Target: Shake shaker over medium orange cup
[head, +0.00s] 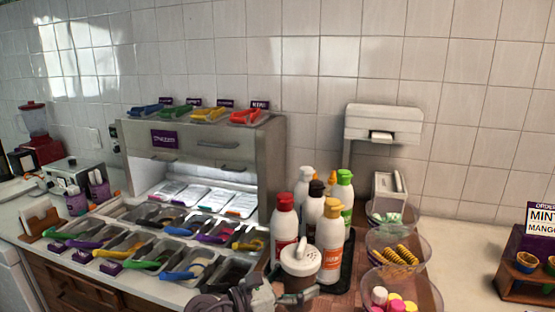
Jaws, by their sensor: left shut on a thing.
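A shaker (301,261) with a white perforated lid and a clear body with brown contents is at the bottom middle, upright or nearly so. My left gripper (285,296) comes in from the bottom edge and is shut on the shaker's lower part; its fingers are partly cut off by the frame. Small orange cups (527,263) sit in a dark holder at the far right, well away from the shaker. I cannot tell which one is medium. My right gripper is not in view.
Sauce bottles (330,240) stand on a dark tray just behind the shaker. A topping station (200,165) with bins and coloured tongs fills the left. The white counter (465,260) between the bowls and the cup holder is clear.

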